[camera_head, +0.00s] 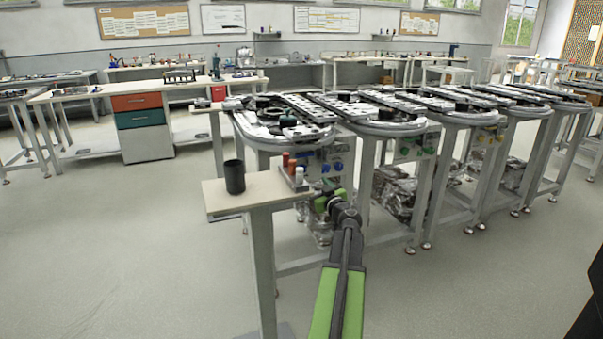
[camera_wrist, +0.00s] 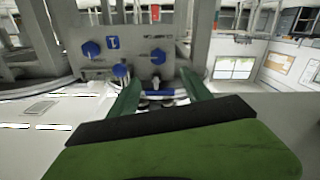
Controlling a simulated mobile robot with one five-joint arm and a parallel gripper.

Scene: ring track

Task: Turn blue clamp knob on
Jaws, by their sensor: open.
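A grey control panel with blue knobs shows under the nearest ring track in the head view (camera_head: 325,166) and ahead of my gripper in the wrist view (camera_wrist: 135,48). In the wrist view, blue knobs sit at the left (camera_wrist: 91,49), lower middle (camera_wrist: 121,71) and right (camera_wrist: 158,56). The labels are too small to read, so I cannot tell which is the clamp knob. My gripper (camera_wrist: 159,77) is open, its green fingers reaching toward the panel's lower edge, apart from these knobs. In the head view my gripper (camera_head: 322,203) is just below the panel.
A small side table (camera_head: 222,205) stands left of my gripper, with a black cup (camera_head: 234,177) and several small cylinders in a holder (camera_head: 295,176). Metal table legs surround the panel. More ring tracks (camera_head: 440,100) stand to the right. The floor at the left is clear.

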